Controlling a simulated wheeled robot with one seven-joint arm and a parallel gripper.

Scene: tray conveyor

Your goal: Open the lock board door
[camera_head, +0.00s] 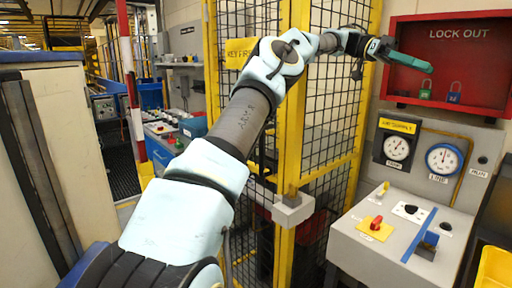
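The lock board (455,20) is a red panel marked "LOCK OUT" on the wall at the upper right. A green padlock (425,91) and a blue padlock (454,93) show low on it. I cannot make out a separate door leaf or handle, nor whether a door is open or shut. My gripper (428,67) reaches in from the left, and its teal fingers overlap the board's left part in the picture, just above the green padlock. The fingers are seen from the side, so their gap and any contact with the board are unclear.
A yellow-framed mesh cage (293,130) stands close behind my arm. Below the board are a gauge panel with two dials (444,159) and a grey console (388,240) with a red knob and a blue bar. A yellow bin (494,268) is at the lower right.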

